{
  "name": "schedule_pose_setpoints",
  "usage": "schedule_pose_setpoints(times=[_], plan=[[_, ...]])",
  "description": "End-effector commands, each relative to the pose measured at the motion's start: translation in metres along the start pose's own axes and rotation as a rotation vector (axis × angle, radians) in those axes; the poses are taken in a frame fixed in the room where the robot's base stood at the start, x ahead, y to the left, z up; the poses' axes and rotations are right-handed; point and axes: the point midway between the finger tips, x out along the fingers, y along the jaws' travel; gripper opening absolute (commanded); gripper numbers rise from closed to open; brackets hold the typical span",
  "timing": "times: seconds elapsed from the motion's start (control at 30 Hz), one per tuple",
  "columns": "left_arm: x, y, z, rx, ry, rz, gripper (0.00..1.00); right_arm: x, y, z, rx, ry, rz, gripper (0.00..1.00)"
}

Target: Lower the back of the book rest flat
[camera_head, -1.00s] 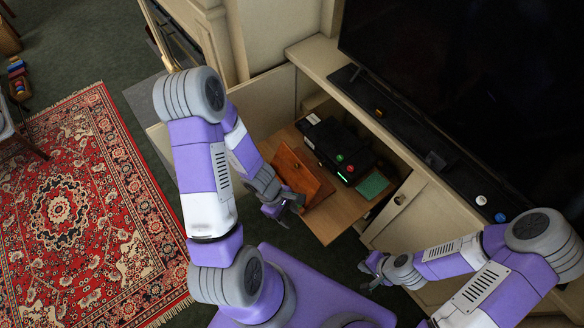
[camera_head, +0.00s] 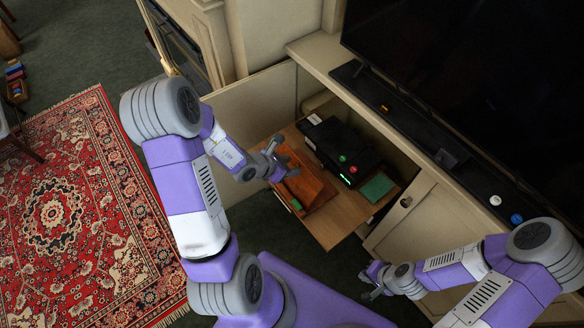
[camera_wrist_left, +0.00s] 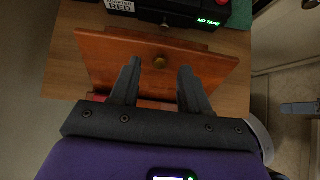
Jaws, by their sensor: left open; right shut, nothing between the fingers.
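The book rest (camera_head: 316,186) is a reddish-brown wooden board on the pulled-out shelf. My left gripper (camera_head: 289,168) is at the board's left side in the head view. Contact with the board is unclear. My right gripper (camera_head: 370,283) is shut and empty, away from the rest.
A black device (camera_head: 338,145) with red and green buttons stands behind the rest. A green pad (camera_head: 377,187) lies on the wooden shelf (camera_head: 335,228) at right. The cabinet top and TV (camera_head: 465,90) overhang behind. A small green item (camera_head: 297,204) shows at the rest's near edge.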

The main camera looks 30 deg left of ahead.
Motion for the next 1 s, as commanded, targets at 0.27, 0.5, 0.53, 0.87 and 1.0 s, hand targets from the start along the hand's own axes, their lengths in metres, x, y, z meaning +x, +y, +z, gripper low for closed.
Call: schedule_pose_setpoints(times=[0.27,0.5,0.53,0.87,1.0], plan=[[0.0171,-0.0003,0.0003,0.002,0.0,-0.001,0.46,0.0059,0.0022,-0.0002,0.0,0.0,0.0,0.0],[0.0167,-0.0002,0.0005,0.002,0.0,-0.001,0.38,0.0054,0.002,-0.0002,0.0,0.0,0.0,0.0],[0.0167,-0.0002,0.0005,0.002,0.0,-0.001,0.34,0.0054,0.002,-0.0002,0.0,0.0,0.0,0.0],[0.0166,-0.0002,0.0003,0.001,0.0,-0.001,0.0,0.0055,0.002,-0.0002,0.0,0.0,0.0,0.0],[0.0165,-0.0002,0.0003,0.001,0.001,-0.001,0.0,0.0055,0.002,-0.0002,0.0,0.0,0.0,0.0]])
